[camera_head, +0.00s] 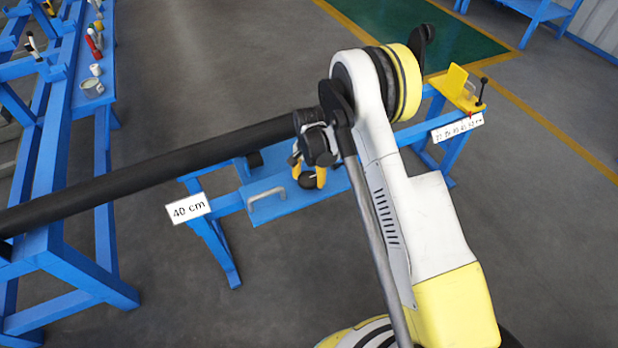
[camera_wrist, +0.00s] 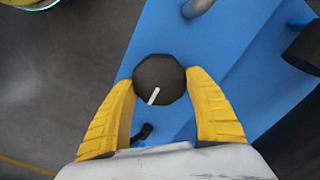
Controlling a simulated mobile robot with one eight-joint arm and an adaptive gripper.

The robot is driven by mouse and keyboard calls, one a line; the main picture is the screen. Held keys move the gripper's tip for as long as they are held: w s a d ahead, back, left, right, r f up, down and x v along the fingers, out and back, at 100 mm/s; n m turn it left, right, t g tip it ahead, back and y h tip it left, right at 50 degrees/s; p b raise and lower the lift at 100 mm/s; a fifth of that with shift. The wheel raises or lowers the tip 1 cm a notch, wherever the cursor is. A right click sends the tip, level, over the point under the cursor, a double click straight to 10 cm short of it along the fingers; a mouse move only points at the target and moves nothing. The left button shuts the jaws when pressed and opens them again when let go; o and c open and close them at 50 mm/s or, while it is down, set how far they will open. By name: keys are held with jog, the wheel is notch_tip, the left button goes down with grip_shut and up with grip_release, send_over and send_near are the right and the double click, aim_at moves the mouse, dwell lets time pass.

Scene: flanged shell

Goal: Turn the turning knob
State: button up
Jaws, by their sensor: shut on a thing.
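The turning knob (camera_wrist: 158,78) is a round black knob with a white pointer line, on a blue panel (camera_wrist: 240,35). In the wrist view the line points down and slightly left. My gripper (camera_wrist: 160,80) has its two yellow fingers on either side of the knob and is shut on it. In the head view my gripper (camera_head: 309,173) reaches down to the panel of the blue bench (camera_head: 285,205), with the dark knob (camera_head: 307,181) between the yellow fingertips. My arm hides part of the bench there.
A grey handle (camera_head: 266,201) is on the panel left of the knob. A black cylindrical part (camera_wrist: 305,48) is at the right in the wrist view. A yellow fixture with a lever (camera_head: 460,88) is at the bench's far end. Another blue bench (camera_head: 85,95) stands left.

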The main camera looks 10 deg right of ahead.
aim_at(309, 177)
jog(key=o, duration=1.2)
notch_tip(309, 177, up, 12)
